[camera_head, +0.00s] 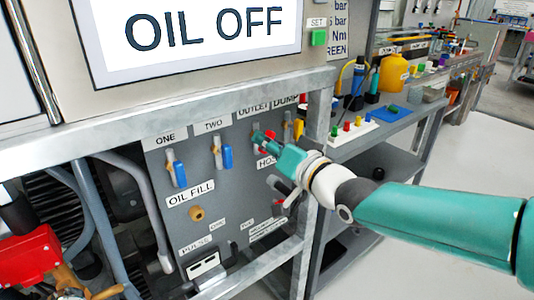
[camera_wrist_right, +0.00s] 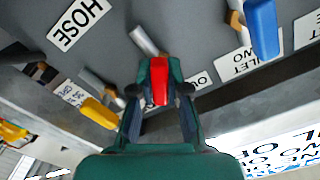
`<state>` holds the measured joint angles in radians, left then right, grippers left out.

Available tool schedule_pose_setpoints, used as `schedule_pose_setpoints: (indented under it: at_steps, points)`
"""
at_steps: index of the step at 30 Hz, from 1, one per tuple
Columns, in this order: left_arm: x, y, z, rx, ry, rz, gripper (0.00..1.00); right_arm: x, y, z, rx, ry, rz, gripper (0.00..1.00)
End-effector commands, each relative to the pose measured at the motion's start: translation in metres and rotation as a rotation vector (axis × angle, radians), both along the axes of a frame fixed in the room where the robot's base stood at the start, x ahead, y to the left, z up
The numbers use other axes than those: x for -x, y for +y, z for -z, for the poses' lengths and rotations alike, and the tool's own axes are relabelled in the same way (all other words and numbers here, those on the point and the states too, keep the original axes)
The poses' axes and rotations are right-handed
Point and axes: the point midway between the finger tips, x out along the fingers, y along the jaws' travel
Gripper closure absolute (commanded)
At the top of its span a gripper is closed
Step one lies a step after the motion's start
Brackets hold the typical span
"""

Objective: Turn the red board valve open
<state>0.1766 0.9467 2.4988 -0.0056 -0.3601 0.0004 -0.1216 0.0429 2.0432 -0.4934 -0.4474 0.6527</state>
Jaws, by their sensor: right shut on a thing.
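The red valve handle (camera_wrist_right: 159,80) sits between the fingertips of my right gripper (camera_wrist_right: 159,88) in the right wrist view, in front of the grey board. The gripper is shut on it. In the head view my right gripper (camera_head: 264,140) reaches the board from the right, below the OUTLET label. Only a little red of the handle (camera_head: 271,134) shows there beside the fingers. The fingers hide most of the valve body, and I cannot tell the handle's exact angle. My left gripper is not in view.
Blue handles (camera_head: 179,174) and (camera_head: 227,156) hang under ONE and TWO. A yellow handle (camera_head: 298,128) is close on the right, under DUMP. A metal frame rail (camera_head: 200,108) crosses above the valves. A workbench (camera_head: 405,130) with small parts stands at the right.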

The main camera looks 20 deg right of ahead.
Motion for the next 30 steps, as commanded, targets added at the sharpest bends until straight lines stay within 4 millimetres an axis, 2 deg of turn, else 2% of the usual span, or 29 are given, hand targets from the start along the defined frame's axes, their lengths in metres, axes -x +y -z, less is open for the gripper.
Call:
schedule_pose_setpoints:
  at_steps: [1,12,21,30]
  points:
    - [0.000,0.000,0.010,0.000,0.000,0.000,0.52,0.000,0.001,0.010,0.046,-0.005,-0.002,1.00]
    - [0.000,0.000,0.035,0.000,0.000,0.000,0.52,0.000,0.001,0.009,0.351,-0.112,-0.003,1.00]
    - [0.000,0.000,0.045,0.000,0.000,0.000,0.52,0.000,0.001,0.008,0.499,-0.164,-0.004,1.00]
    - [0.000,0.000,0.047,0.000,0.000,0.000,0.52,0.000,0.001,0.007,0.544,-0.179,-0.005,1.00]
